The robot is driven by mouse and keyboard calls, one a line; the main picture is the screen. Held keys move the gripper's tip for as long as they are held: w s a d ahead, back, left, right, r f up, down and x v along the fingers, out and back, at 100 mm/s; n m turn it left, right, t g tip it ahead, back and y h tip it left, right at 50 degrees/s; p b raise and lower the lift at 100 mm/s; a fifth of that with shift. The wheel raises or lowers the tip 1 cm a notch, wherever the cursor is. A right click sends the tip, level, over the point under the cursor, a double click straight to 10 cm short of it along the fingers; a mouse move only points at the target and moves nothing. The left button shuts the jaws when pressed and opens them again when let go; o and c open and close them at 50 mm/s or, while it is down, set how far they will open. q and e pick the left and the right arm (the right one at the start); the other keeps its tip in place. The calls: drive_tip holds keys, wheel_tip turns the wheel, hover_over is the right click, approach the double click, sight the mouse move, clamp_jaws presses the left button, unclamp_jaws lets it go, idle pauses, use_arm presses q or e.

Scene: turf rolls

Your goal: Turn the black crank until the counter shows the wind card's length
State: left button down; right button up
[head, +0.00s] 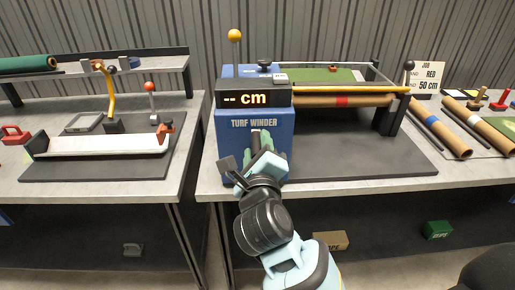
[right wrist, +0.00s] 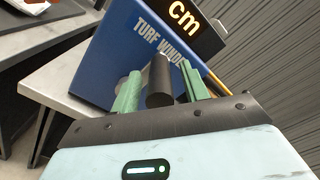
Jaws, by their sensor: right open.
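The blue turf winder (head: 225,130) stands on the right-hand table, and its counter (head: 253,99) reads "-- cm". The black crank's grip (right wrist: 160,82) shows end-on in the right wrist view as a dark cylinder. My right gripper (head: 261,145) is in front of the winder's face. Its green fingers (right wrist: 160,88) are open, one on each side of the grip, with gaps visible. The rest of the crank is hidden. A card (head: 430,77) behind the table reads "JOB RED 50 cm". My left gripper is not in view.
More banded rolls (head: 440,133) lie farther right. A white tray (head: 110,144) is on the left table.

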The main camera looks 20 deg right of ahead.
clamp_jaws()
drive_tip(key=shift+d, duration=0.1)
